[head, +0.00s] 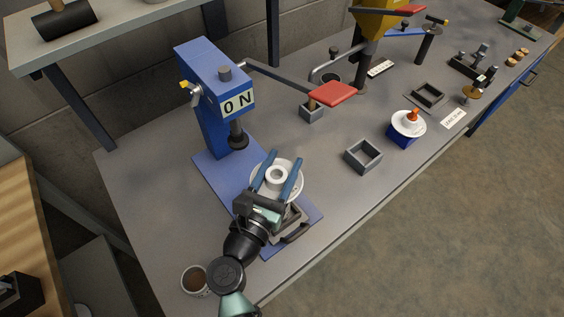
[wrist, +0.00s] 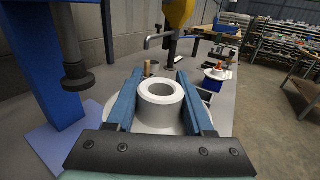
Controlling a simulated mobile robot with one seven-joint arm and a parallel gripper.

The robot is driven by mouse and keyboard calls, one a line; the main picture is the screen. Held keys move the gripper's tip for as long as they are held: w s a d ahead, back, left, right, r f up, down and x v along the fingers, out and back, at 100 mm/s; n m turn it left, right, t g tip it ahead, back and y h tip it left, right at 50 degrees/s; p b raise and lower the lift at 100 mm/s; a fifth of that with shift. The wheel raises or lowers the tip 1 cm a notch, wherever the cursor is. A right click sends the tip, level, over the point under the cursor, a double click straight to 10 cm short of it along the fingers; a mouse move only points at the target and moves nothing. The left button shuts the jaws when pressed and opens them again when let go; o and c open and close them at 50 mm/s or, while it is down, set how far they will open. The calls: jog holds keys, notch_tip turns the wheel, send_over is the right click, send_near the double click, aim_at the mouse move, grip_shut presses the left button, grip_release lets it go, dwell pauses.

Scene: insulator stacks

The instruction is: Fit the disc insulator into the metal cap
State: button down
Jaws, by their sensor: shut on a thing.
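The disc insulator (head: 291,190) is white, with a wide round plate and a raised hollow collar at its middle. My gripper (head: 284,162) has its two blue fingers on either side of the collar and is shut on it. The wrist view shows the collar (wrist: 160,105) upright between the fingers, its round opening facing up. The disc is over the blue base plate of the press, in front of the press head. A grey fixture (head: 291,222) shows partly beneath my gripper. I cannot make out the metal cap; whatever lies under the disc is hidden.
The blue press (head: 214,110) marked ON stands close behind the disc, its dark ram (head: 237,135) above the plate. A red-handled lever (head: 332,94) reaches right. An empty grey square holder (head: 363,156), a blue block with a white disc (head: 409,123), and a mug (head: 195,279) stand nearby.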

jog(key=shift+f+b, duration=0.7)
jog(key=shift+f, duration=0.25)
jog(key=shift+f+b, duration=2.05)
jog(key=shift+f, duration=0.05)
dwell(0.8)
jog(key=shift+c, duration=1.7)
grip_release()
jog(key=shift+o, duration=0.7)
jog(key=shift+f, duration=0.15)
jog(key=b+v, duration=0.1)
jog(key=v, duration=1.2)
jog(key=shift+b, duration=0.35)
